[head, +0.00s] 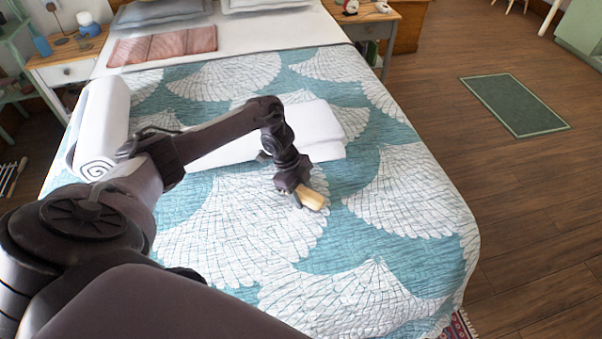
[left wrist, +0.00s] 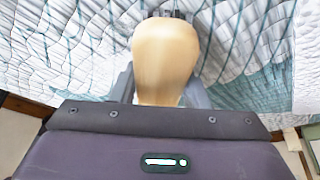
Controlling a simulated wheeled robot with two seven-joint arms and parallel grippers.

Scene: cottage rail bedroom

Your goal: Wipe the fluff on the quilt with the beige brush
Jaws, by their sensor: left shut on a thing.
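The beige brush (head: 311,198) is in my left gripper (head: 299,194), low over the middle of the quilt (head: 300,268). In the left wrist view the brush (left wrist: 165,58) fills the space between the two fingers, and the gripper is shut on it. I cannot tell whether the brush touches the quilt; its underside is hidden. The quilt is teal with white fan shapes and covers the bed. I cannot make out any fluff on it in either view. My right gripper is not in view.
A folded white towel or blanket (head: 320,130) lies on the quilt just behind the gripper. A rolled white towel (head: 103,120) lies at the left, and a folded pink cloth (head: 163,46) near the pillows. The quilt's front and right areas are clear.

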